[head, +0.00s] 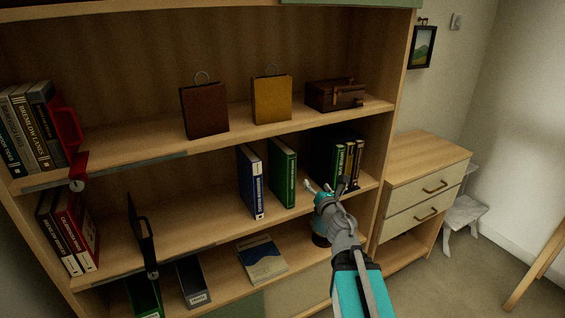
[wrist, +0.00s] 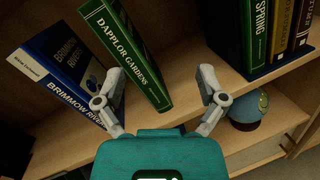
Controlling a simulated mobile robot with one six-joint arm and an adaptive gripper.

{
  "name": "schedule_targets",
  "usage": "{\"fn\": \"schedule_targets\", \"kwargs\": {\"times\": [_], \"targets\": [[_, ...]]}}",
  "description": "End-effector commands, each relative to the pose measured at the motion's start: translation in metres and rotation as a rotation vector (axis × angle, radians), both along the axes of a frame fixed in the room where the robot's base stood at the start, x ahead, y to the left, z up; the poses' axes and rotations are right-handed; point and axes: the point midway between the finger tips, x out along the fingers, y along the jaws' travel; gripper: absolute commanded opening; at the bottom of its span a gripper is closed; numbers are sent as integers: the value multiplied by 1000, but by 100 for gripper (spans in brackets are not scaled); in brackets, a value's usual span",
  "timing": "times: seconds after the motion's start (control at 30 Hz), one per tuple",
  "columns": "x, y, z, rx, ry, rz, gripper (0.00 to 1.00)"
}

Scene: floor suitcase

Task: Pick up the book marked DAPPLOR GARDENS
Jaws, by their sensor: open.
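The green book marked DAPPLOR GARDENS (wrist: 128,52) stands upright on the middle shelf, its spine facing out in the wrist view. In the head view the green book (head: 283,173) stands just right of a blue book. My gripper (wrist: 160,95) is open and empty, with one finger on each side of the green book's lower spine as seen from the wrist. In the head view my gripper (head: 328,187) is at the shelf front, right of the green book. I cannot tell how far the fingertips are from the spine.
The blue book BRIMMOW RIVERS (wrist: 68,75) stands close left of the green book. A group of dark books (wrist: 262,35) stands to the right, with bare shelf between. A blue round object (wrist: 249,110) is on the shelf below. The upper shelf (head: 235,118) is above my gripper.

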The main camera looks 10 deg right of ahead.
Motion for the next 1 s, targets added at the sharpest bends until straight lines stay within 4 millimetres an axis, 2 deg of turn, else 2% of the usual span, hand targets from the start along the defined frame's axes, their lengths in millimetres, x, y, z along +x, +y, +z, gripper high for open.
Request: {"fn": "schedule_targets", "kwargs": {"times": [0.03, 0.1, 0.3, 0.8, 1.0], "targets": [[-1, 6, 13, -81, -5, 45, 90], [-4, 15, 18, -185, -12, 104, 90], [-9, 29, 22, -358, -23, 207, 90], [-10, 33, 20, -392, -25, 228, 90], [0, 36, 20, -391, -25, 227, 90]]}}
